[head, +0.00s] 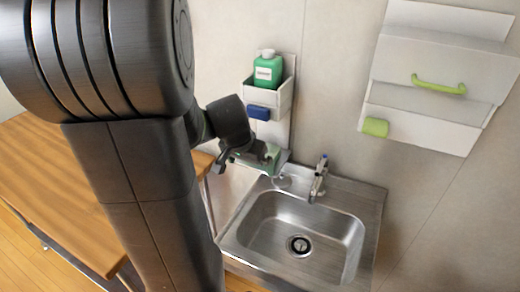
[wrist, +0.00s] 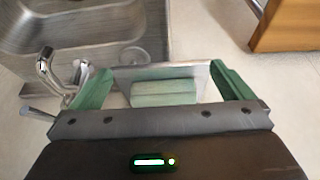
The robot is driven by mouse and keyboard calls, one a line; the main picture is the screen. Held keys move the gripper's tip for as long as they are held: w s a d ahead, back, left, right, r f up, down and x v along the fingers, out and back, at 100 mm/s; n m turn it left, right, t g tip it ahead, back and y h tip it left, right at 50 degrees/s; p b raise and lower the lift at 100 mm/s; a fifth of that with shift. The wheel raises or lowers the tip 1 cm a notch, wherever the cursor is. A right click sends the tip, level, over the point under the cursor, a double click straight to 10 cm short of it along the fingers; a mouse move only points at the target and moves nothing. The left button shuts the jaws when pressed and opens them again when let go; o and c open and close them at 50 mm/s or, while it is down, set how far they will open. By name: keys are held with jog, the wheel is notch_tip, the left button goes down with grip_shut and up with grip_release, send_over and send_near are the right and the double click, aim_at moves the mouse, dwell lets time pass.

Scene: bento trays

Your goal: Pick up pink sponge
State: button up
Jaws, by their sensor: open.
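I see no pink sponge in either view. My gripper (head: 246,160) is open beside the sink's back left corner. In the wrist view, its two green fingers (wrist: 163,84) stand apart on either side of a pale green block (wrist: 163,92), which may be a sponge. The block lies on a light-coloured tray or shelf (wrist: 125,74). I cannot tell whether the fingers touch the block. In the head view my gripper largely hides this spot. A blue block (head: 259,112) is on the front of the wall caddy, and a lime green block (head: 375,127) is on the white cabinet.
A steel sink (head: 300,225) with a faucet (head: 319,178) is right of my gripper; the faucet also shows in the wrist view (wrist: 47,70). A green bottle (head: 267,70) stands in the caddy (head: 284,98). A white cabinet (head: 420,120) hangs at right. A wooden table (head: 60,190) stands at left.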

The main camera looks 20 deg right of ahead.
aim_at(274, 151)
jog(key=w+d+p, duration=0.1)
jog(key=w+d, duration=0.2)
jog(key=shift+d, duration=0.3)
jog(key=shift+f, duration=0.55)
jog(key=shift+c, duration=0.4)
jog(key=c, duration=0.7)
